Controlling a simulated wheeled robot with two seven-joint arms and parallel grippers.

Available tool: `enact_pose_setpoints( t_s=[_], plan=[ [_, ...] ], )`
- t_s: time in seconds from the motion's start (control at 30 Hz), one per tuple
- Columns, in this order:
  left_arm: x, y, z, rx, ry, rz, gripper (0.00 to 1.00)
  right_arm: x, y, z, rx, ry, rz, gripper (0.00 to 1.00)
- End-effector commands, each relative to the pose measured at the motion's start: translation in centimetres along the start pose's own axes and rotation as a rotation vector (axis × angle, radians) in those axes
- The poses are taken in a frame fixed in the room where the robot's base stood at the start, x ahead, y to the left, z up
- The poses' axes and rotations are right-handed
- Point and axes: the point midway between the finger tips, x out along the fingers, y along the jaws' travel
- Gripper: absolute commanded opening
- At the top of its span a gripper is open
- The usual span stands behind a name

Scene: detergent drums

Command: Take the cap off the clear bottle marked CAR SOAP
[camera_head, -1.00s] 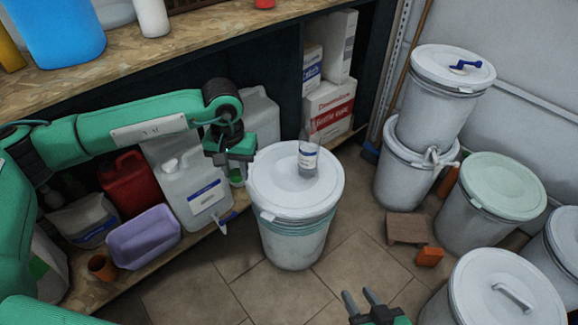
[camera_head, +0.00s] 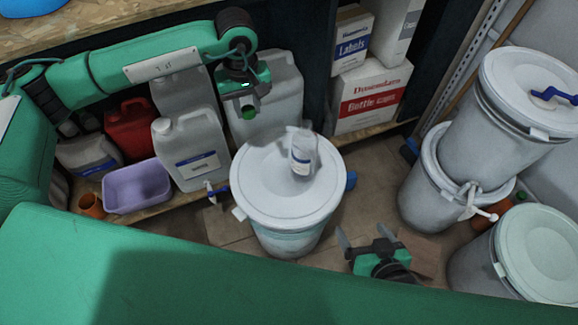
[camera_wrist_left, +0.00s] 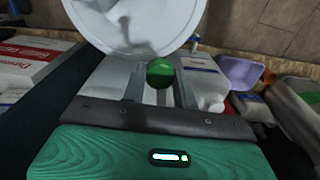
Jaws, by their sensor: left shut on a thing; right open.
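The clear bottle (camera_head: 302,157) with a white and blue label stands on the white lid of a drum (camera_head: 270,197). Its open-looking neck has no green cap on it. My left gripper (camera_head: 247,98) is behind and left of the bottle, apart from it, above the jugs. It is shut on a round green cap (camera_head: 249,112), which also shows between the fingers in the left wrist view (camera_wrist_left: 160,73). My right gripper (camera_head: 366,240) is open and empty, to the right of the drum and low in the head view. The label's writing is too small to read.
Stacked white drums (camera_head: 520,100) stand at the right. Grey jugs (camera_head: 190,150), a red can (camera_head: 130,128) and a purple tub (camera_head: 137,185) fill the low shelf at left. A bottle caps box (camera_head: 372,95) stands behind. My green arm crosses the foreground.

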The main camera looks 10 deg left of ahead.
Motion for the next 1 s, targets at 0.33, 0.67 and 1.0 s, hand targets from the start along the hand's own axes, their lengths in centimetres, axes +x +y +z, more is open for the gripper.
enact_pose_setpoints(
  t_s=[0.33,0.67,1.0],
  plan=[
    [-0.1,1.4,1.4,-0.648,0.006,0.003,0.02,-0.5,0.2,0.0,0.004,-0.05,0.01,0.83],
    [-0.1,2.3,2.4,-1.28,0.007,0.011,0.02,-0.8,1.1,0.3,-0.001,-0.105,0.03,0.83],
    [-0.2,3.0,3.5,-1.944,-0.001,0.016,0.02,-1.2,1.7,0.3,-0.005,-0.153,0.046,0.83]
  ],
)
